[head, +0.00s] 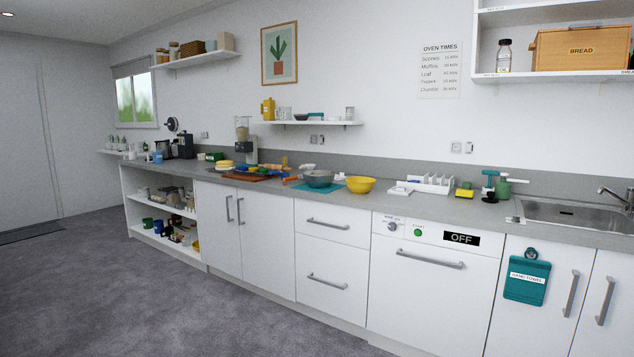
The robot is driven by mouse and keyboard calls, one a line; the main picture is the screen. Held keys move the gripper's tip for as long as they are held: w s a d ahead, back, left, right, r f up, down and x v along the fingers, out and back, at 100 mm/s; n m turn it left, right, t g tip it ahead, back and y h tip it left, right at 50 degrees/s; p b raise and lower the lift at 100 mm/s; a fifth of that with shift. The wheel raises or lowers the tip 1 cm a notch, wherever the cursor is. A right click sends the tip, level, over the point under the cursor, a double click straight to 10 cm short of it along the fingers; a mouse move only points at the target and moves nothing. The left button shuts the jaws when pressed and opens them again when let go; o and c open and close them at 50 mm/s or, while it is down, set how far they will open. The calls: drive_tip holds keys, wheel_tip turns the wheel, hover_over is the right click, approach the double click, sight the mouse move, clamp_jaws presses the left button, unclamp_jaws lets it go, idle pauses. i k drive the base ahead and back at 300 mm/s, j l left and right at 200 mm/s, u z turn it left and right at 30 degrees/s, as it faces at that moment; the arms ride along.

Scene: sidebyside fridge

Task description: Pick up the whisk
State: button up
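I cannot make out a whisk with certainty in the head view. Small utensils and items lie crowded on the grey counter (405,205), too small to tell apart. An orange-handled item (292,179) lies just left of a grey bowl (319,179) on a teal mat (303,188); I cannot tell what it is. A yellow bowl (361,185) stands right of the grey bowl. My gripper is not in view.
White cabinets and drawers (336,245) run below the counter. An open shelf unit (160,217) is at the left end, a sink (570,211) at the right. A blender (243,140) stands against the wall. The carpeted floor (150,300) in front is clear.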

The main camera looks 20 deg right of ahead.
sight(287, 180)
drive_tip(key=i+l+z, duration=0.6)
drive_tip(key=i+l, duration=0.15)
drive_tip(key=i, duration=0.25)
drive_tip(key=i+l+z, duration=0.1)
drive_tip(key=i, duration=0.4)
drive_tip(key=i+j+u, duration=0.1)
drive_tip(key=i+u, duration=0.25)
drive_tip(key=i, duration=0.15)
drive_tip(key=i+u, duration=0.4)
drive_tip(key=i+l+u, duration=0.35)
drive_tip(key=i, duration=0.2)
drive_tip(key=i+j+u, duration=0.25)
drive_tip(key=i, duration=0.6)
drive_tip(key=i+u, duration=0.25)
drive_tip(key=i, duration=0.55)
drive_tip(key=i+j+z, duration=0.1)
drive_tip(key=i+z, duration=0.4)
drive_tip(key=i+j+z, duration=0.25)
drive_tip(key=z, duration=0.25)
drive_tip(key=i+j+z, duration=0.5)
drive_tip(key=k+l, duration=0.05)
